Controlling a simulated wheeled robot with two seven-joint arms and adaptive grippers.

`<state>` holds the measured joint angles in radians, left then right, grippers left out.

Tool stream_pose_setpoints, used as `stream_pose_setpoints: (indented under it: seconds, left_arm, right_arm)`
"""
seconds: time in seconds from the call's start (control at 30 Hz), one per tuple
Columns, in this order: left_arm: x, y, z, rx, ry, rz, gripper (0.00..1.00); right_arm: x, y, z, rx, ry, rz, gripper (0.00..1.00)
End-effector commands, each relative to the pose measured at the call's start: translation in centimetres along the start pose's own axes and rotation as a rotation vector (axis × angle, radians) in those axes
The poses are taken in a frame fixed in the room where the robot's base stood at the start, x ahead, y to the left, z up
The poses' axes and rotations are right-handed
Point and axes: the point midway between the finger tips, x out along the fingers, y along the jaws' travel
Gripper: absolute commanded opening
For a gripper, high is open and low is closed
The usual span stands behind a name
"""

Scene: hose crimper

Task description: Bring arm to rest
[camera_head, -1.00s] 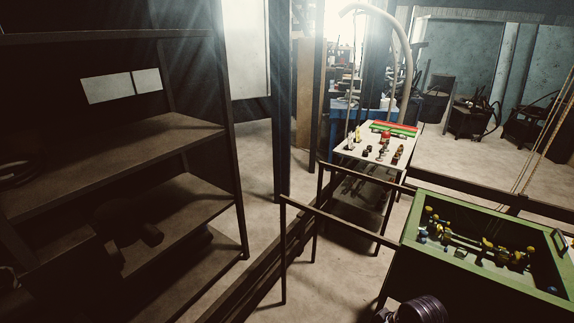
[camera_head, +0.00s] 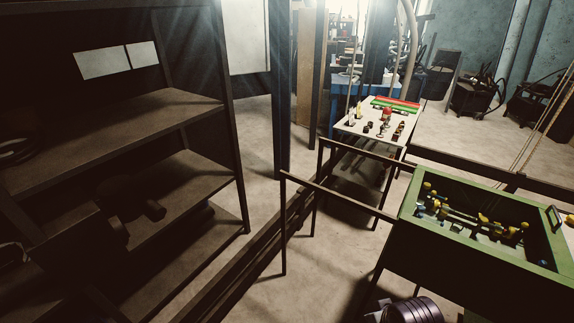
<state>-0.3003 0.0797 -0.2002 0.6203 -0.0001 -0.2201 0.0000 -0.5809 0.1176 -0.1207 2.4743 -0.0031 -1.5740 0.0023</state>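Neither of my grippers can be made out in the head view, so their state and anything they hold are not shown. A dark ribbed round thing (camera_head: 412,311) shows at the bottom edge, right of centre. It is cut off by the frame, and I cannot tell whether it is part of me.
A dark shelf rack (camera_head: 120,130) stands at left with dim objects on it. A green-rimmed bin (camera_head: 425,235) with yellow-capped parts is at right, beside a dark rail (camera_head: 335,197). A white table (camera_head: 350,128) with small parts stands behind. Bare floor shows between.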

Motion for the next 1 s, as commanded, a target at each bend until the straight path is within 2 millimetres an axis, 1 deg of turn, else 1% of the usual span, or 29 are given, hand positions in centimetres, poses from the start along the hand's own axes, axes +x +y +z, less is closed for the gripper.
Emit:
stream_pose_setpoints:
  seconds: [0.03, 0.27, 0.47, 0.57, 0.67, 0.77, 1.0]
  left_arm:
    - [0.0, 0.0, 0.0, 0.0, 0.0, 0.0, 0.54]
    - [0.0, 0.0, 0.0, 0.0, 0.0, 0.0, 0.54]
    - [0.0, 0.0, 0.0, 0.0, 0.0, 0.0, 0.54]
    - [0.0, 0.0, 0.0, 0.0, 0.0, 0.0, 0.54]
    - [0.0, 0.0, 0.0, 0.0, 0.0, 0.0, 0.54]
    - [0.0, 0.0, 0.0, 0.0, 0.0, 0.0, 0.54]
    - [0.0, 0.0, 0.0, 0.0, 0.0, 0.0, 0.54]
  right_arm:
    - [0.5, 0.0, 0.0, -0.002, -0.003, 0.0, 0.0]
    - [2.5, -0.1, 0.1, -0.004, -0.009, -0.002, 0.0]
    - [4.9, -0.2, 0.4, -0.005, -0.017, -0.004, 0.0]
    - [6.5, -0.2, 0.7, -0.006, -0.023, -0.005, 0.0]
    - [8.7, -0.3, 1.2, -0.007, -0.032, -0.006, 0.0]
    - [11.3, -0.4, 1.8, -0.008, -0.04, -0.007, 0.0]
    - [17.4, -0.8, 4.0, -0.012, -0.061, -0.011, 0.0]
